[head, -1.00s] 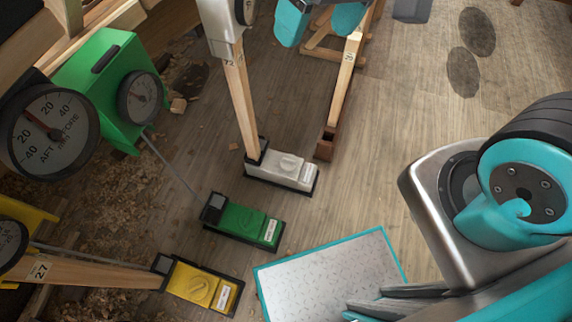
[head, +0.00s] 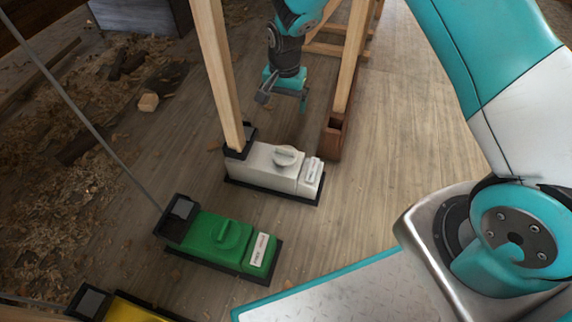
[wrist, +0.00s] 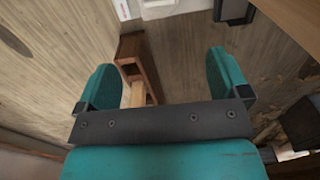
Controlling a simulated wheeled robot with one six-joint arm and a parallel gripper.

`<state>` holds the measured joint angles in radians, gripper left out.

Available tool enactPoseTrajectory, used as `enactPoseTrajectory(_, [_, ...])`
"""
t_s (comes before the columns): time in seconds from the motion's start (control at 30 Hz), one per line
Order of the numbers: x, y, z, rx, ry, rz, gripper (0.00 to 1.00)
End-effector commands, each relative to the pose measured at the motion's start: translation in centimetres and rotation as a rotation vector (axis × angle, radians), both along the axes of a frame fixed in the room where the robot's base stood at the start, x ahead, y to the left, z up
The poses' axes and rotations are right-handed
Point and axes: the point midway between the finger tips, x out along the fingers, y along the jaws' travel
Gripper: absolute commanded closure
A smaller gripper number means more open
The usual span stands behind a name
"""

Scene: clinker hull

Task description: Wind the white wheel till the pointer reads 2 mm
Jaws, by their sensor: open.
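The white box (head: 262,166) stands on the floor in a black tray, with the white wheel (head: 287,156), a ridged round knob, on its top. A label sits at its right end. A wooden post (head: 215,70) rises from its left end. My gripper (head: 284,94) hangs beyond and above the box, apart from the wheel. In the wrist view its two teal fingers (wrist: 162,80) are spread with nothing between them. Part of the white box (wrist: 158,8) shows at that view's top edge. No pointer or dial shows now.
A green box (head: 218,238) with a green knob and part of a yellow box (head: 125,308) stand nearer, at lower left. A brown wooden block (head: 332,140) stands right of the white box; a post rises by it. A thin rod crosses the left side. Floor at right is open.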

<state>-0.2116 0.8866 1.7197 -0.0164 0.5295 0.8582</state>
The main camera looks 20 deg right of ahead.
Motion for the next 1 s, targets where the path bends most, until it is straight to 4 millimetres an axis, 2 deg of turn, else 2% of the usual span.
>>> enactPoseTrajectory(0.03, [0.2, -0.2, -2.1, -0.007, 0.001, -0.016, 0.06])
enactPoseTrajectory(0.33, [0.5, -0.5, -5.8, -0.016, 0.005, -0.044, 0.06])
enactPoseTrajectory(0.8, [0.5, -0.4, -16.5, -0.015, 0.003, -0.042, 0.06])
enactPoseTrajectory(1.0, [0.4, -0.4, -19.5, -0.015, 0.004, -0.041, 0.06])
